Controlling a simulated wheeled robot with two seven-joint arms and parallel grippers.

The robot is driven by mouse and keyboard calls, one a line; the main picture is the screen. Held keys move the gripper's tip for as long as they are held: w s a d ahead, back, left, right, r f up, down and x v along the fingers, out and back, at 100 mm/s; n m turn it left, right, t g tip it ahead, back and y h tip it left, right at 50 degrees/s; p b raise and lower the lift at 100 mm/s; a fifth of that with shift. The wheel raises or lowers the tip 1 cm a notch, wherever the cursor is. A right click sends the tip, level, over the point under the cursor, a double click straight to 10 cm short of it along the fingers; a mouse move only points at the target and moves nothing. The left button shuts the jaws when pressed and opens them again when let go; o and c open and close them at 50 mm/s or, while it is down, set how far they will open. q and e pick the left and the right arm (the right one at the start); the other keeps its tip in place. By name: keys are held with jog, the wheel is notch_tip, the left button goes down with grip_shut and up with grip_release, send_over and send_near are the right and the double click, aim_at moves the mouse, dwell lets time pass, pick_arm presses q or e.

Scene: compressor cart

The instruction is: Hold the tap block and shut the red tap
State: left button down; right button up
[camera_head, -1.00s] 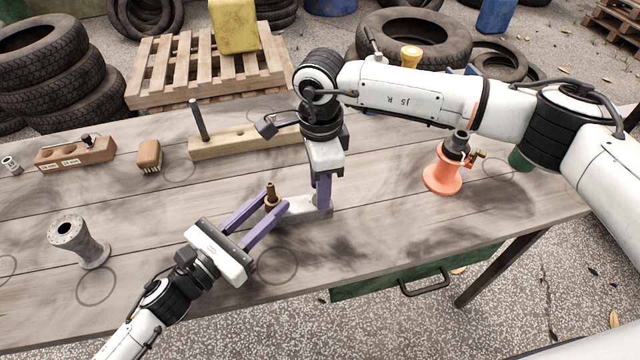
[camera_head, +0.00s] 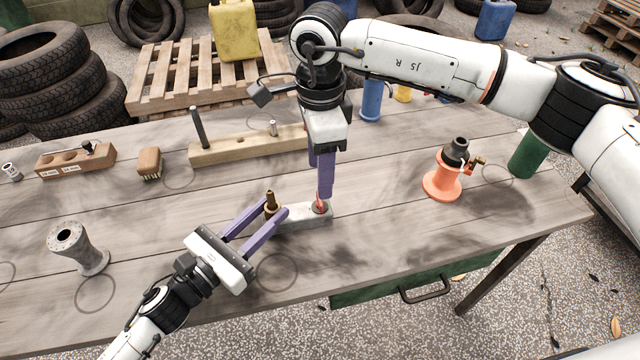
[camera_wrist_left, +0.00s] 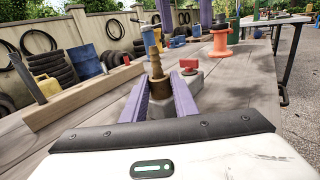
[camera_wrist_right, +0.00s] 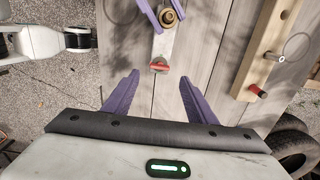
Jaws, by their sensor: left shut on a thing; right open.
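The grey tap block (camera_head: 296,216) lies on the bench with an upright brass hose fitting (camera_head: 270,202) at its left end and a red tap (camera_head: 320,207) at its right end. My left gripper (camera_head: 273,211) is shut on the block at the fitting end; its fingers straddle the fitting in the left wrist view (camera_wrist_left: 158,88). My right gripper (camera_head: 323,190) is open and points down above the red tap, partly covering it. In the right wrist view the red tap handle (camera_wrist_right: 160,67) lies across the block, between and beyond the open fingertips (camera_wrist_right: 158,78), apart from them.
An orange flanged stand (camera_head: 442,185) stands to the right, a grey spool (camera_head: 80,248) to the left. A wooden rail with pegs (camera_head: 245,144), a brush (camera_head: 149,161) and a wooden holder (camera_head: 76,158) sit behind. The bench in front of the block is clear.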

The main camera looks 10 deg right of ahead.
pick_arm(q)
jog(key=shift+f, duration=0.1)
pick_arm(e)
notch_tip(320, 180, up, 5)
jog(key=shift+r, duration=0.1)
dwell(0.3)
pick_arm(q)
jog(key=c, duration=1.3)
grip_release()
jog(key=shift+c, duration=0.2)
